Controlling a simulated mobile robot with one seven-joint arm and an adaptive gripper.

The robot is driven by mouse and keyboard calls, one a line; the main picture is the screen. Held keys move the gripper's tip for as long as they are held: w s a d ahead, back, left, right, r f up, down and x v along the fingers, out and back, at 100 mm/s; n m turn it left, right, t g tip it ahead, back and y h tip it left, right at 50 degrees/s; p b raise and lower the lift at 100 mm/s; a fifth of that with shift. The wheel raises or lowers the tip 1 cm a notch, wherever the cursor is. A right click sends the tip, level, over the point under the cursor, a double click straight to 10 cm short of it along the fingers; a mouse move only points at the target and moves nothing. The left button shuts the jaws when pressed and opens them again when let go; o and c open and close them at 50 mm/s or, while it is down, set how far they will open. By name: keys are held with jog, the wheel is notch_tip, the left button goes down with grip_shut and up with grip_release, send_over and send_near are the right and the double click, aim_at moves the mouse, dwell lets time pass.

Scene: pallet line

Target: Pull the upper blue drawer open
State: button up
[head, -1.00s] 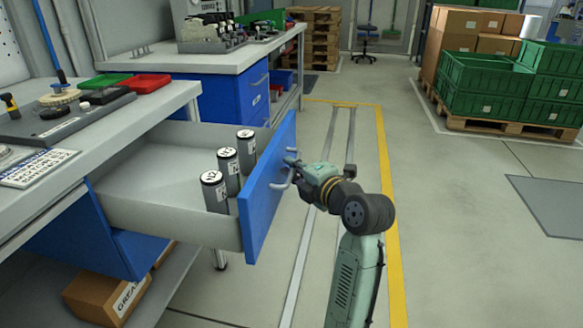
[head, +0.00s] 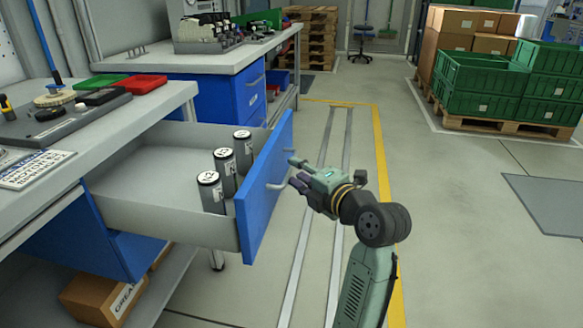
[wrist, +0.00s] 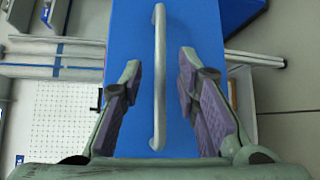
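The upper blue drawer (head: 264,196) stands pulled far out from under the near workbench. Its grey inside shows, with three dark cylinders with white numbered tops (head: 226,170) near the front. The drawer's metal bar handle (head: 278,181) is on its blue front; it also shows in the wrist view (wrist: 160,100). My gripper (head: 294,172) is open and empty, just to the right of the handle and apart from it. In the wrist view, my gripper's (wrist: 160,64) fingers are spread on either side of the handle, with gaps visible on both sides.
The workbench (head: 150,110) holds a red tray (head: 143,82), a green tray and tools. A cardboard box (head: 103,298) lies on the lower shelf. Green crates (head: 490,80) on a pallet stand at the back right.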

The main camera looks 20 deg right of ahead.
jog(key=s+d+r, duration=0.1)
jog(key=s, duration=0.7)
jog(key=shift+d, duration=0.1)
